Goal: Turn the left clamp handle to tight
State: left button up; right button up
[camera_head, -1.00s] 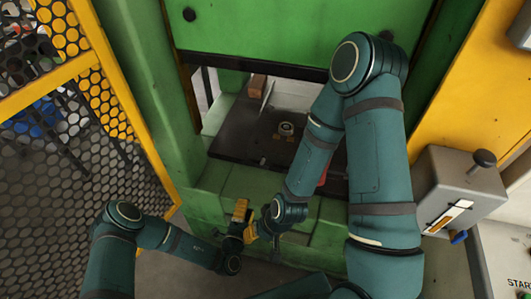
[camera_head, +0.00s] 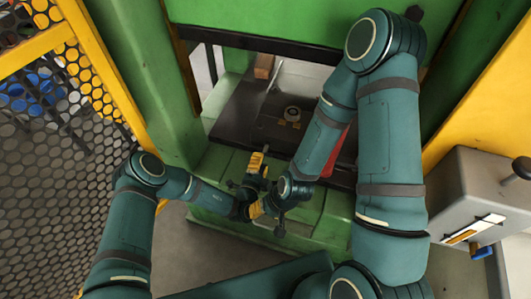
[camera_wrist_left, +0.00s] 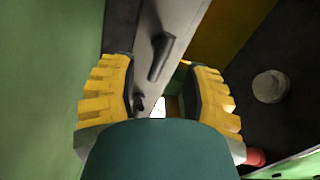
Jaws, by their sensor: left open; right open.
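My left gripper (camera_head: 255,168) is above the green ledge in front of the press opening, its yellow finger pointing up toward the opening. In the left wrist view its two yellow-padded fingers (camera_wrist_left: 159,95) are spread wide with nothing between the pads. A dark lever-like handle (camera_wrist_left: 161,57) sits on a grey bar (camera_wrist_left: 176,20) ahead of the gap, apart from the fingers. I cannot tell whether it is the left clamp handle or which way is tight. My right gripper (camera_head: 259,208) is just below the left one, partly hidden by its wrist; it holds nothing visible.
A red part (camera_head: 334,150) shows behind my right arm. A mesh fence (camera_head: 50,190) stands left, and a grey control box (camera_head: 475,195) right. The two wrists are very close together.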

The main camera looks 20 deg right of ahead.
aim_at(265, 148)
pick_arm(q)
jog(key=b+x, duration=0.2)
jog(key=x, duration=0.2)
jog(key=shift+w+d+f, duration=0.1)
jog(key=shift+w+f, duration=0.05)
jog(key=shift+w+d, duration=0.4)
jog(key=shift+w, duration=0.2)
jog(key=shift+o, duration=0.2)
grip_shut()
